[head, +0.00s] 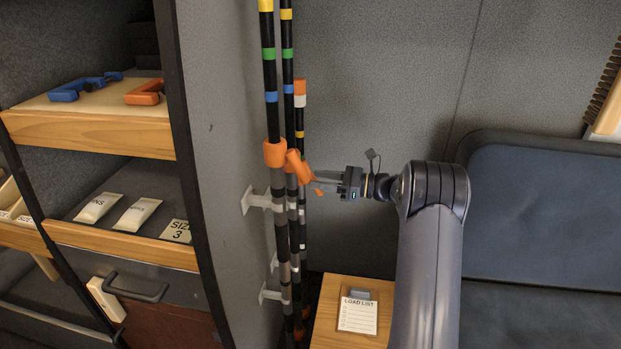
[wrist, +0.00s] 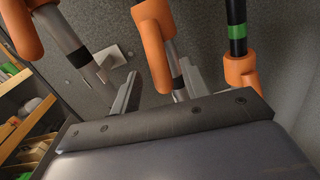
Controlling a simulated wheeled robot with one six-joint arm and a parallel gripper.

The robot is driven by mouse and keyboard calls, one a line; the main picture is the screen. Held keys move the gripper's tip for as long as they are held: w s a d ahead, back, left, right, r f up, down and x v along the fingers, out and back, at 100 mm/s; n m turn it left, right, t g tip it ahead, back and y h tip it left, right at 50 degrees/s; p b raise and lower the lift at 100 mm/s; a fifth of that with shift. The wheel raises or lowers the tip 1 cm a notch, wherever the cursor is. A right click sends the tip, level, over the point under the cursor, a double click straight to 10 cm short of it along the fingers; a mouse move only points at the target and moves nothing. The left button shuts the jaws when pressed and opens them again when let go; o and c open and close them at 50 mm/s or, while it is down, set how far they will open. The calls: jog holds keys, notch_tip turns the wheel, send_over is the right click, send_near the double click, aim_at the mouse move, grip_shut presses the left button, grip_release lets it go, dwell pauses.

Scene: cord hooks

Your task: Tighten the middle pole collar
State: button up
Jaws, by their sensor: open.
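Three dark poles with coloured bands stand close together in the head view. The middle pole (head: 288,70) carries an orange collar (head: 298,167) with a part slanting out from the pole toward my gripper. My gripper (head: 316,181) is open, just right of this collar. In the wrist view the middle collar (wrist: 154,48) reaches down between my open fingers (wrist: 160,76); I cannot tell whether they touch it. Other orange collars sit on the left pole (wrist: 22,28) and the right pole (wrist: 241,72). The head view also shows the left pole's collar (head: 274,153).
White wall brackets (head: 257,200) hold the poles. A shelf unit (head: 95,130) with blue and orange hooks and white tubes stands left. A wooden box (head: 325,325) with a load list (head: 358,316) is below my arm. A dark padded seat (head: 540,210) is at right.

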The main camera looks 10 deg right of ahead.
jog(key=shift+x, duration=1.7)
grip_shut()
